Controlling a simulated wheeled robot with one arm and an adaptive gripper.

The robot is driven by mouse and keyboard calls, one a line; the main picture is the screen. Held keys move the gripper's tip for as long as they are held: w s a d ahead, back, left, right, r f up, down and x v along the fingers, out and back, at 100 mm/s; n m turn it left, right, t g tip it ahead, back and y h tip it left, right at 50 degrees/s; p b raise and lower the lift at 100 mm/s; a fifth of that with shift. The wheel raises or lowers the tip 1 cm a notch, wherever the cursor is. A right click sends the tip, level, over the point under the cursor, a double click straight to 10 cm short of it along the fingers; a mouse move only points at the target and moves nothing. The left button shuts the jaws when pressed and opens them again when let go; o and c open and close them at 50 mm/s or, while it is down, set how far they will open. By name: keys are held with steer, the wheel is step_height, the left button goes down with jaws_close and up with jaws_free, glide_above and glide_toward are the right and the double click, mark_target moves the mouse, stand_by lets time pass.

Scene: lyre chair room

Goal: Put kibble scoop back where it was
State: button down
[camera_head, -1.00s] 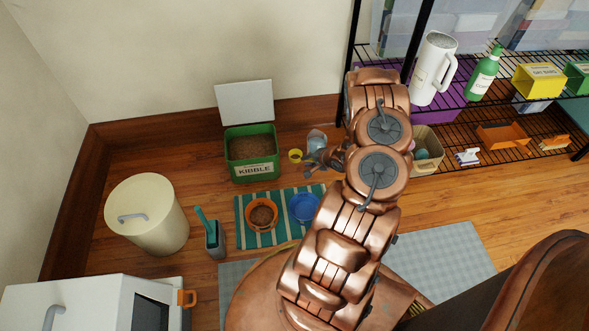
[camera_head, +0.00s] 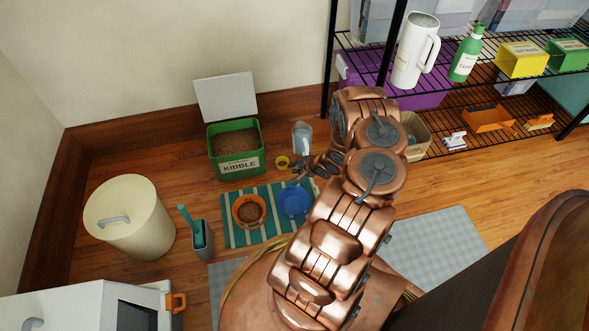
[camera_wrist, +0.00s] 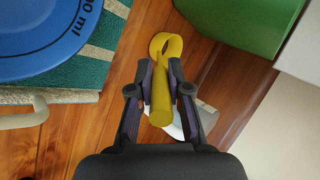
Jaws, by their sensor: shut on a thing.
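My gripper (camera_wrist: 160,78) is shut on the handle of the yellow kibble scoop (camera_wrist: 163,103), with the scoop's round cup (camera_wrist: 177,46) beyond the fingertips. In the head view the scoop (camera_head: 282,162) shows as a small yellow cup just right of the green kibble bin (camera_head: 236,166), low near the floor. My gripper (camera_head: 296,167) reaches it from the right, partly hidden by my arm. I cannot tell whether the scoop touches the floor. The bin stands open with brown kibble inside, its white lid (camera_head: 226,96) raised against the wall.
A striped mat (camera_head: 270,226) holds an orange bowl (camera_head: 249,210) of kibble and a blue bowl (camera_head: 295,202). A clear jug (camera_head: 302,137) stands behind my gripper. A cream bin (camera_head: 130,215) and a teal-handled tool in a grey holder (camera_head: 202,241) are left. Wire shelving (camera_head: 470,145) stands right.

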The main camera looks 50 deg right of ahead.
steer(key=shift+f, duration=0.1)
steer(key=c, duration=1.1)
jaws_free()
